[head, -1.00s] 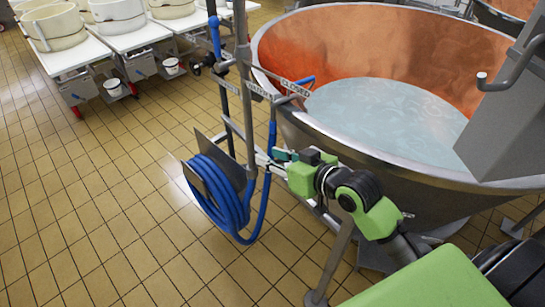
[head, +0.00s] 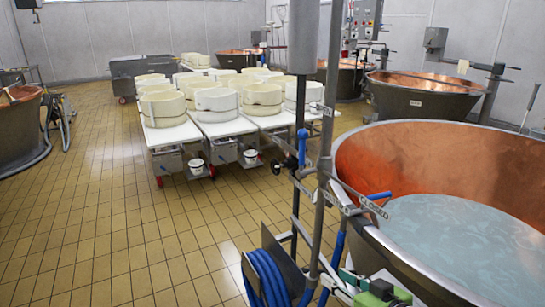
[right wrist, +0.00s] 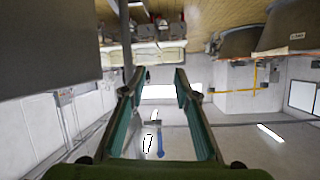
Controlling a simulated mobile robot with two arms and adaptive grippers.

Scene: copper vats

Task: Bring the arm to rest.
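My right gripper (head: 340,282) shows at the bottom edge of the head view, beside the grey post and in front of the near vat's outer wall. Most of its arm is cut off by the frame. In the right wrist view, which looks upside down, its two teal fingers (right wrist: 157,82) stand wide apart with nothing held between them. My left gripper is not in view.
A blue hose (head: 266,278) hangs on a rack at the grey post (head: 325,130), close to my right gripper. The large copper vat (head: 385,160) holds pale liquid. White tables (head: 175,135) carry round moulds. Tiled floor (head: 95,235) at left is clear.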

